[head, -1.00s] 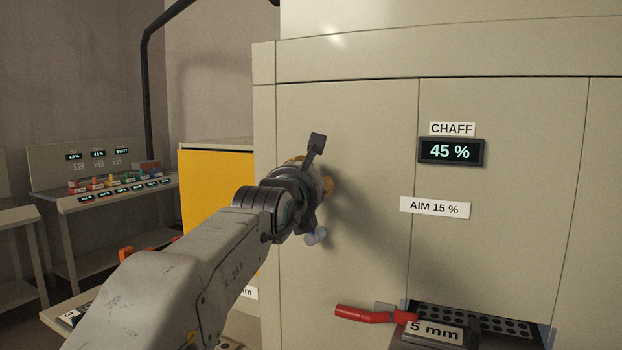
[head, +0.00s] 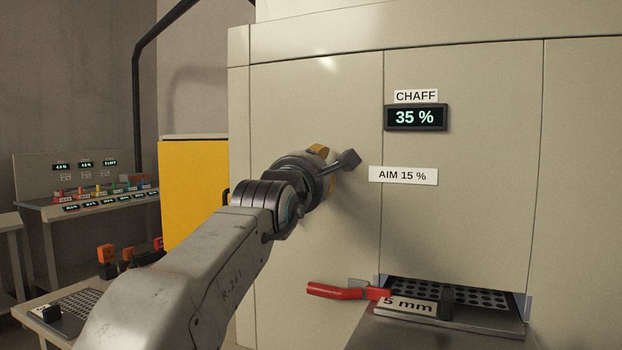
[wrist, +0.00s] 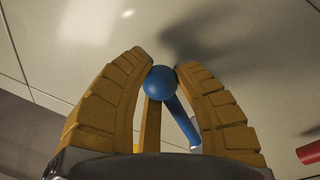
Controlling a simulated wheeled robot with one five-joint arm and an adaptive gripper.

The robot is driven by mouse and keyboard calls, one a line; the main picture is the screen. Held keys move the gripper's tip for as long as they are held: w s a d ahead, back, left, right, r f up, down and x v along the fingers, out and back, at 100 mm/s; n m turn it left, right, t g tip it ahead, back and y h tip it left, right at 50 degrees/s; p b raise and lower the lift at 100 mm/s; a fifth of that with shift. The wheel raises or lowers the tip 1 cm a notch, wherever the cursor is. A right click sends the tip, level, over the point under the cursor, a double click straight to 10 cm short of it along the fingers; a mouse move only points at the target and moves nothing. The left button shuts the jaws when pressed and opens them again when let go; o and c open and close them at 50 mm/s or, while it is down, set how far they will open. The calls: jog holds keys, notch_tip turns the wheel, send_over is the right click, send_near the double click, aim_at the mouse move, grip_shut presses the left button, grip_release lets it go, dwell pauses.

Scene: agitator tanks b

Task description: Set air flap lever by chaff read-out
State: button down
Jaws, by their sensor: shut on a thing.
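The chaff read-out (head: 415,117) on the machine front shows 35 %, and the label below it (head: 403,175) reads AIM 15 %. In the wrist view my gripper (wrist: 162,75) is shut on the blue ball knob of the air flap lever (wrist: 162,82), with a yellow finger on each side of the knob. The blue lever rod runs down and to the right from the knob. In the head view my gripper (head: 318,152) is against the machine front, left of the read-out, and my wrist hides the lever there.
A red handle (head: 335,291) sticks out at lower left of a slot with a perforated screen marked 5 mm (head: 410,306). A yellow panel (head: 190,190) stands at left. Benches with small displays (head: 85,205) are further left.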

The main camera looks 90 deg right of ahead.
jog(key=shift+s+a+f+m+g+b, duration=0.35)
jog(key=shift+s+f+m+b, duration=0.3)
jog(key=shift+f+m+b, duration=0.4)
jog(key=shift+s+a+f+m+g+b, duration=0.3)
jog(key=shift+s+f+m+b, duration=0.4)
jog(key=shift+m, duration=0.55)
jog(key=shift+r, duration=0.15)
jog(key=c, duration=0.9)
grip_release()
jog(key=shift+w+a, duration=0.1)
jog(key=shift+a, duration=0.1)
jog(key=v, duration=1.1)
jog(key=shift+a+f, duration=0.2)
jog(key=shift+a, duration=0.15)
